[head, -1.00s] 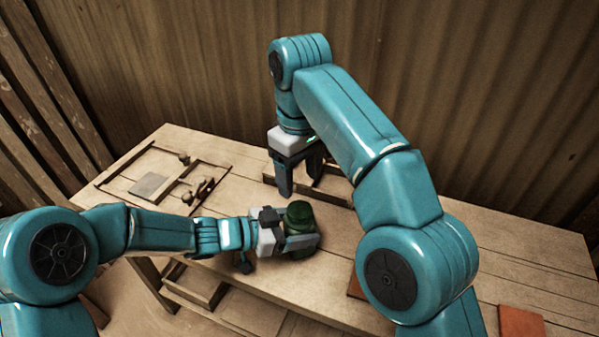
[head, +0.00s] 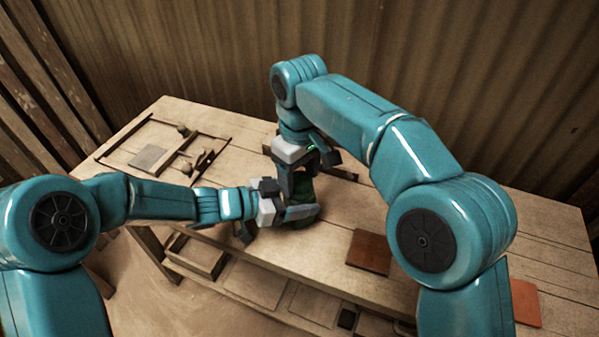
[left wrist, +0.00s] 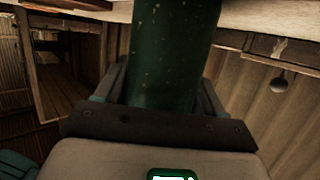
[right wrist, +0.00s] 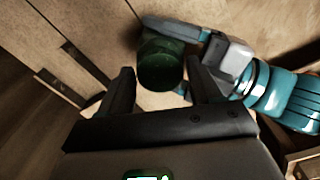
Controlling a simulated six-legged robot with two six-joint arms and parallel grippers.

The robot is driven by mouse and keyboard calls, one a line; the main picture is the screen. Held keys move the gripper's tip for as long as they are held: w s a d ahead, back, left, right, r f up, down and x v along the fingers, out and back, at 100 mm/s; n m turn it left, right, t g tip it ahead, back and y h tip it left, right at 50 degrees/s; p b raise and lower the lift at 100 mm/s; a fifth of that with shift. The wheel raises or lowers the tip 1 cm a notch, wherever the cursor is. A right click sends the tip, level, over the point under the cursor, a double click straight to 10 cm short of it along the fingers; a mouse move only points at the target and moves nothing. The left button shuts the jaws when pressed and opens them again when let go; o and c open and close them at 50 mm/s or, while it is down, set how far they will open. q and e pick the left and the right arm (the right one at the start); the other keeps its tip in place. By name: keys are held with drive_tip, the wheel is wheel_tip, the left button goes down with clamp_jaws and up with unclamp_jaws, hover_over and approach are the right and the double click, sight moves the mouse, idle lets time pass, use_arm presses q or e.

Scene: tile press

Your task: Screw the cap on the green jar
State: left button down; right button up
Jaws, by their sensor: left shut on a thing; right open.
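The dark green jar (head: 303,189) stands upright near the table's front edge. My left gripper (head: 301,212) is shut on its body from the left; the jar fills the space between the fingers in the left wrist view (left wrist: 172,55). My right gripper (head: 299,178) points down from above, open, with its fingers over the jar's top. In the right wrist view the jar's round dark top (right wrist: 161,72) lies between and beyond the two open fingertips. The jar's upper part is dark, and I cannot tell a separate cap from it.
A wooden frame holds a grey plate (head: 148,157) and small tools at the table's left. A red-brown tile (head: 370,251) lies right of the jar, another (head: 524,303) farther right. A corrugated wall (head: 450,80) stands behind. Bare tabletop lies between the frame and the jar.

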drive_tip(key=c, duration=0.9)
drive_tip(key=m, duration=0.5)
drive_tip(key=o, duration=1.2)
drive_tip(key=shift+o, duration=0.2)
drive_tip(key=shift+a, duration=0.1)
wheel_tip(320, 180, up, 6)
drive_tip(key=shift+f, duration=0.1)
drive_tip(key=shift+r, duration=0.85)
